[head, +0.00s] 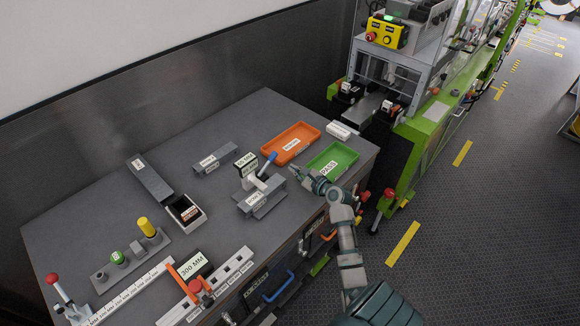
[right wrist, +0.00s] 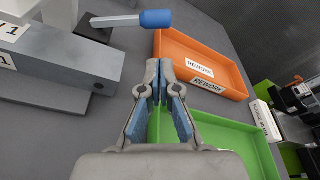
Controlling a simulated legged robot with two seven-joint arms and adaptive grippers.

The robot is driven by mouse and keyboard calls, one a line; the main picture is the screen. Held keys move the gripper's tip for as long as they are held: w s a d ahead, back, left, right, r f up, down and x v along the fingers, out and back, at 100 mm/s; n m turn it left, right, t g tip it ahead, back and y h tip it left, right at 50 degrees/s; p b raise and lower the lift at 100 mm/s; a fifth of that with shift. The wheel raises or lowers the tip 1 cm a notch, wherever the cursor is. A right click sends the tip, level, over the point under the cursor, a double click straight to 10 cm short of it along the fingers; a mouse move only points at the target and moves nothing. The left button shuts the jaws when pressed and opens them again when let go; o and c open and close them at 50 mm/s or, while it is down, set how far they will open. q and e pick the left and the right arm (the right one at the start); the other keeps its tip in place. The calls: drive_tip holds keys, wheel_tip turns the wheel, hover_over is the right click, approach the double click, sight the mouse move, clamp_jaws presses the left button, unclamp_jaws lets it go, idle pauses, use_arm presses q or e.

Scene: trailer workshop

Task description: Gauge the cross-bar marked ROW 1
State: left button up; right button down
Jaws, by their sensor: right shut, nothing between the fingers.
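A grey cross-bar block with a white label (head: 254,197) sits on a dark base on the bench; in the head view its label is too small to read surely. In the right wrist view the grey block (right wrist: 75,55) lies to the left, its cut-off label ending in what looks like a 1. A lever with a blue handle (head: 267,164) rises behind the block; the handle also shows in the wrist view (right wrist: 156,19). My right gripper (head: 297,173) is shut and empty, above the bench between the block and the green tray, touching neither visibly. My left gripper is out of view.
An orange REWORK tray (head: 312,129) and a green PASS tray (head: 347,151) stand beyond my right gripper. Another grey bar (head: 214,157), a black-and-white box (head: 186,213), a plug stand (head: 130,262) and a long ruler (head: 130,298) occupy the bench. Bare bench lies left of the block.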

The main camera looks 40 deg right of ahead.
sight(267, 164)
drive_tip(key=w, duration=0.2)
drive_tip(key=w+f, duration=0.1)
drive_tip(key=w, duration=0.1)
drive_tip(key=shift+w, duration=0.4)
drive_tip(key=w, duration=0.2)
drive_tip(key=shift+w+f, duration=0.3)
drive_tip(key=shift+w, duration=0.05)
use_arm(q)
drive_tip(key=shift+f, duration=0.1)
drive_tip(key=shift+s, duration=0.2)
use_arm(e)
drive_tip(key=shift+r, duration=0.15)
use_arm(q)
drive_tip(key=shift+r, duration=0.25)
use_arm(e)
drive_tip(key=shift+a+r+n, duration=0.1)
drive_tip(key=shift+r+n, duration=0.1)
drive_tip(key=shift+n, duration=0.1)
